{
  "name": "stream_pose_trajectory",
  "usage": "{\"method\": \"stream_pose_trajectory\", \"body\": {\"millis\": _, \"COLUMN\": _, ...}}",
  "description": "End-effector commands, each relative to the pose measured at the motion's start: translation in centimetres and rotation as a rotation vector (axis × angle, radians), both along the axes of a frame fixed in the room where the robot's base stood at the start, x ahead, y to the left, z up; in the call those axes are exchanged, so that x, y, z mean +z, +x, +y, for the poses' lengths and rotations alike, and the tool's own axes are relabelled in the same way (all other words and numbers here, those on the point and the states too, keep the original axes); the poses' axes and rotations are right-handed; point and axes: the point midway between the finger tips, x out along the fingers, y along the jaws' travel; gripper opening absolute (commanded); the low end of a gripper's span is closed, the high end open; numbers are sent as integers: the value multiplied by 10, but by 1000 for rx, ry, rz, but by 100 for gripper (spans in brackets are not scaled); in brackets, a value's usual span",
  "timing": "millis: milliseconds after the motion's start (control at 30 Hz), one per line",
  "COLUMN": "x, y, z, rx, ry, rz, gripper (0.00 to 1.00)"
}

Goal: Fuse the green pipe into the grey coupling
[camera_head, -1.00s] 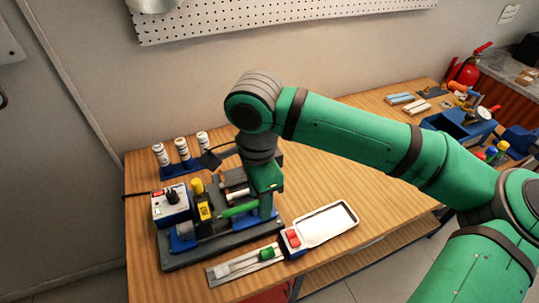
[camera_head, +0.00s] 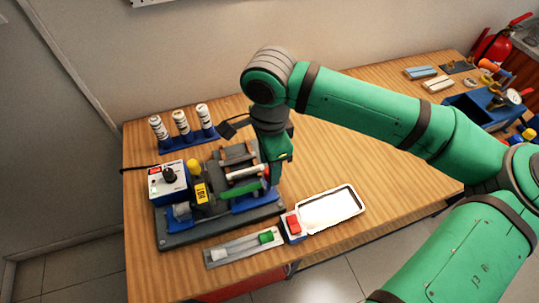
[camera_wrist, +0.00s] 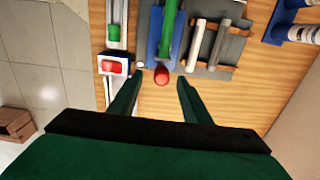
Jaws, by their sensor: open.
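The green pipe (camera_head: 250,192) lies across the dark bench fixture, held along a blue carriage (camera_head: 255,204). It also shows in the wrist view (camera_wrist: 171,28), with a red round end piece (camera_wrist: 161,75) in line with it. My gripper (camera_head: 274,184) is at the pipe's right end. In the wrist view my gripper (camera_wrist: 160,77) is open, its fingers either side of the red end; I cannot tell whether they touch it. A silvery round part (camera_head: 181,211) at the fixture's left may be the grey coupling, but I cannot tell.
A blue control box (camera_head: 168,180) with a black knob and a yellow-labelled tool (camera_head: 201,193) crowd the fixture's left. White bottles (camera_head: 181,122) stand behind. A grey strip (camera_head: 243,250) with a green block (camera_head: 266,237) and a white tray (camera_head: 352,189) lie in front.

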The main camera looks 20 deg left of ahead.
Motion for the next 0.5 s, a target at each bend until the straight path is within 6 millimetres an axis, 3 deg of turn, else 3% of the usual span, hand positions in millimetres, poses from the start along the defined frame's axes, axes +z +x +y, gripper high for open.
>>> {"method": "stream_pose_trajectory", "body": {"millis": 500, "x": -43, "y": 0, "z": 1, "rx": 3, "ry": 1, "rz": 1, "gripper": 44}}
